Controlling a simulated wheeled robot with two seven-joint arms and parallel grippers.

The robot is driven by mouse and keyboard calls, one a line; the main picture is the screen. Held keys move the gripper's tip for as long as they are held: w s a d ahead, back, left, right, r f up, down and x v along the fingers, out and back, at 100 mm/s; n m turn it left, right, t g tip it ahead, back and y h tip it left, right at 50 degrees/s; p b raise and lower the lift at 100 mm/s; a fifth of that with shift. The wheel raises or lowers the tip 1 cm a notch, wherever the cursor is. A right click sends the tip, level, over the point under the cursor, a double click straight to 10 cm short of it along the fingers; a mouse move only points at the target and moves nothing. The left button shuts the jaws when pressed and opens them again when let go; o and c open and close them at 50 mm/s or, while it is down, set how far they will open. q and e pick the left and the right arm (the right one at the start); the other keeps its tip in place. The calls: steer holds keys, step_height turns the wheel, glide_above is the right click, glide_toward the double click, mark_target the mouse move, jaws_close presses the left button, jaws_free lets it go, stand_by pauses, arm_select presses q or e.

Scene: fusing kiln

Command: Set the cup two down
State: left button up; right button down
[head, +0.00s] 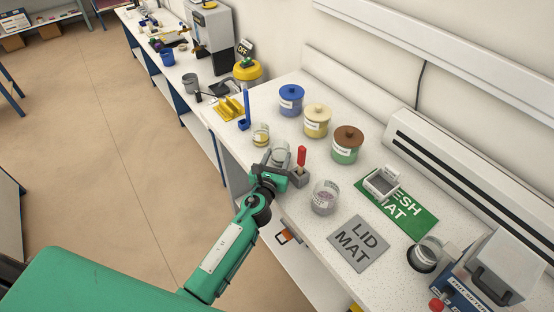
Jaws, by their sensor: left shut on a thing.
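My left gripper (276,172) is shut on a clear glass cup (280,152), at the front edge of the white bench. Its fingers partly hide the cup, and I cannot tell whether the cup's base touches the bench. I cannot read a number on it. Another clear cup (261,134) with yellowish contents stands just behind and left of it. One more glass (428,250) sits in a dark holder at the far right. My right gripper is not in view.
A red-handled tool (301,157) stands in a block close right of the gripper. Blue, yellow and green lidded jars (317,121) line the back. A grey lid mat (358,243) is bare; a green mesh mat (422,221) bears a small pale object (381,184).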

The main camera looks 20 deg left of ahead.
arm_select(q)
steer(key=shift+f, duration=0.15)
steer(key=o, duration=0.8)
steer(key=shift+r, duration=0.3)
steer(key=s+b, duration=0.1)
steer(key=s, duration=1.1)
steer(key=shift+b, duration=0.35)
